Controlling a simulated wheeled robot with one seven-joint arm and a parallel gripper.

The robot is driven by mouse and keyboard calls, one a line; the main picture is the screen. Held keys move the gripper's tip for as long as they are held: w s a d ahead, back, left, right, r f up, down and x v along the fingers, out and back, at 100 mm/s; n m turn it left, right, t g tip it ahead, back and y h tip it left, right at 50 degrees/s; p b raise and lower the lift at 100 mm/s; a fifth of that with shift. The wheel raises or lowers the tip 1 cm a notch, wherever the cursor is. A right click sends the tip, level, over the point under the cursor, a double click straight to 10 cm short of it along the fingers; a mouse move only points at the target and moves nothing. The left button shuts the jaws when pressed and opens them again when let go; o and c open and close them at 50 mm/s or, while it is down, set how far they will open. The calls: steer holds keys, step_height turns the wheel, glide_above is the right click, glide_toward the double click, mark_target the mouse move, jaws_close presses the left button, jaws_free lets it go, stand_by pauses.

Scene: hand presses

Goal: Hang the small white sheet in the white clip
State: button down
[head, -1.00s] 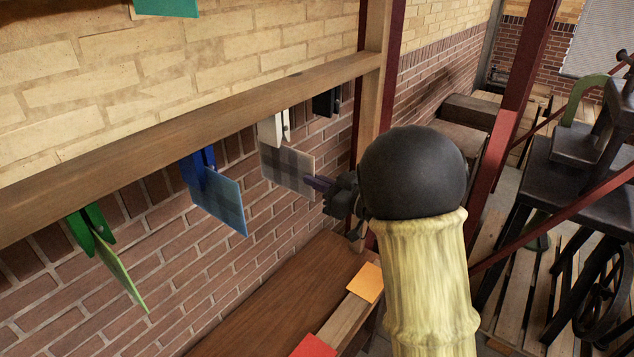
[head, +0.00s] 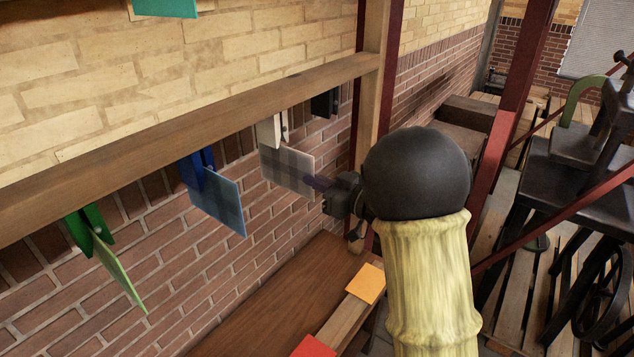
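The white clip (head: 269,132) hangs under the wooden rail, between the blue clip and the black clip. The small white sheet (head: 287,167), greyish with a plaid-like shadow over it, hangs just below the white clip, its top edge at the clip's jaws. I cannot tell whether the jaws grip it. My gripper (head: 318,183) is at the sheet's lower right edge, its dark fingers at or touching that edge. My rounded black joint and yellow arm sleeve stand to the right. The gap between the fingers is too small to make out.
A blue clip (head: 197,168) holds a blue sheet (head: 217,201); a green clip (head: 90,230) holds a green sheet (head: 120,272). An empty-looking black clip (head: 325,103) is to the right. Orange (head: 366,284) and red (head: 314,347) sheets lie below. A red post and a black press (head: 590,150) stand right.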

steer(key=shift+r+p, duration=0.3)
steer(key=shift+r, duration=0.1)
steer(key=shift+r+p, duration=1.2)
steer(key=shift+r, duration=0.7)
steer(key=c, duration=1.4)
jaws_free()
steer(key=shift+o, duration=0.2)
steer(key=b+v, duration=0.1)
steer(key=v, duration=0.6)
steer(key=shift+b, duration=0.3)
